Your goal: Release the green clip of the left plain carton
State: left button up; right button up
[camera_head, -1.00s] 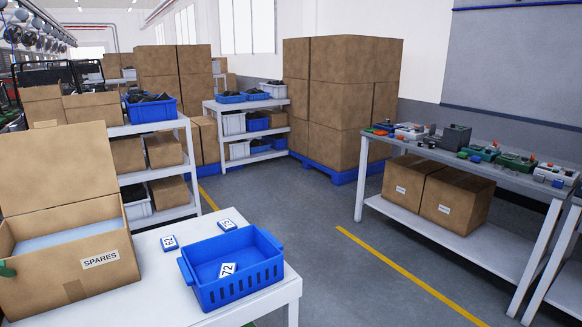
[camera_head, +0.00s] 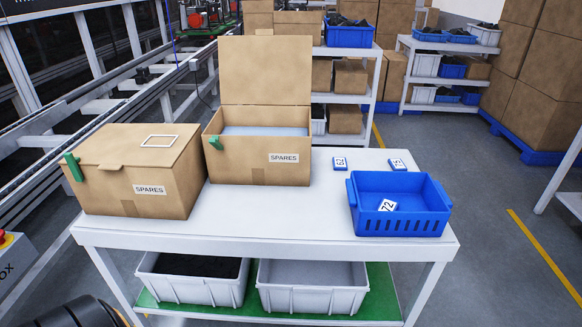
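Two brown cartons labelled SPARES stand side by side on the white table. The left carton (camera_head: 120,203) has its lid closed, with a white rectangular outline on top and a front flap. A green clip (camera_head: 73,167) sits at its left front upper edge. The right carton (camera_head: 240,170) has its lid raised upright, showing a pale layer inside. Its green clip (camera_head: 216,143) is at its left front corner, sticking outward. Neither of my grippers is in view.
A blue basket (camera_head: 402,222) with a tag marked 72 stands on the right of the white table (camera_head: 290,230). Two small tags lie behind it. Grey bins (camera_head: 312,297) are on the shelf below. A conveyor (camera_head: 75,135) runs along the left. The table front is clear.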

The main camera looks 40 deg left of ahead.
aim_at(72, 161)
jog(key=u, duration=2.5)
jog(key=i+l+u, duration=0.25)
jog(key=i+u, duration=0.25)
jog(key=i+l+u, duration=0.5)
jog(key=i+l, duration=0.05)
jog(key=i, duration=0.05)
